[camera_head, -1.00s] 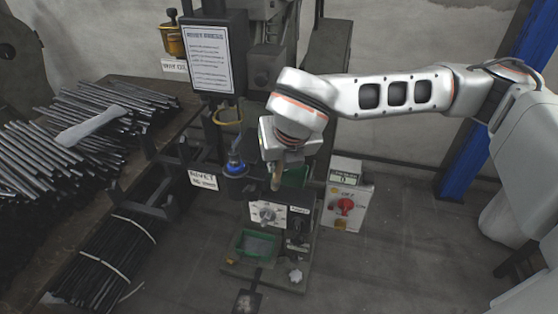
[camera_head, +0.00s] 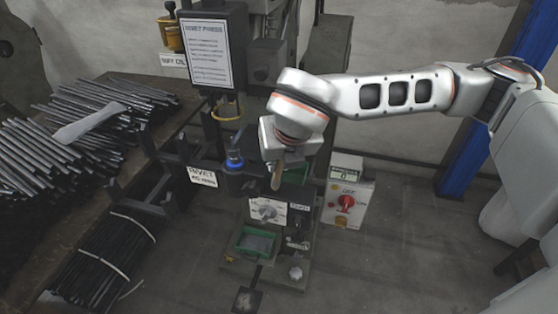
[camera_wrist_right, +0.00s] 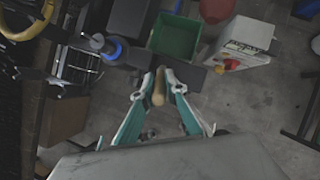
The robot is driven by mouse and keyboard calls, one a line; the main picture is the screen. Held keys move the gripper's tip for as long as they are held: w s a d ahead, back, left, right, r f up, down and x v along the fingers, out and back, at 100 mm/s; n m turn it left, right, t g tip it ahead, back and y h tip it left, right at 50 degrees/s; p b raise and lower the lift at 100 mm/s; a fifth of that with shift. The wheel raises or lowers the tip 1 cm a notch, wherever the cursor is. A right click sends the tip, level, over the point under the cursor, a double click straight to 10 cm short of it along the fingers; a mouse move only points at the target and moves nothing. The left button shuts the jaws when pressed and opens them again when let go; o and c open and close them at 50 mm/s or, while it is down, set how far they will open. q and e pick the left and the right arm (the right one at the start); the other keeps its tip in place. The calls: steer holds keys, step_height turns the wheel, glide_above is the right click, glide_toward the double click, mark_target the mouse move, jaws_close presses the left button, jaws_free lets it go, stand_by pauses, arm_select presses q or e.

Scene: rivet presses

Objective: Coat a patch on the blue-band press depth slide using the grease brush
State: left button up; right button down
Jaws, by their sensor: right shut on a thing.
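My right gripper (camera_head: 280,164) is shut on a tan, wooden-looking handle, which I take for the grease brush (camera_head: 276,178); it points down in front of the press. In the right wrist view the teal fingers (camera_wrist_right: 160,90) close around this brush (camera_wrist_right: 158,86). Its bristles cannot be made out. A blue band (camera_head: 234,162) rings a dark part of the press (camera_head: 223,107) just left of the gripper; it also shows in the wrist view (camera_wrist_right: 112,48). I cannot pick out the depth slide or see any contact with it. My left gripper is not in view.
A green bin (camera_wrist_right: 174,37) lies beyond the fingertips. A white box with a red knob (camera_head: 346,203) stands right. Metal rods (camera_head: 105,105) cover the left bench.

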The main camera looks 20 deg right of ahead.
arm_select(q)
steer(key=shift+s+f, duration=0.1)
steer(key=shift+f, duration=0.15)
arm_select(e)
steer(key=shift+f, duration=0.2)
steer(key=shift+d, duration=0.1)
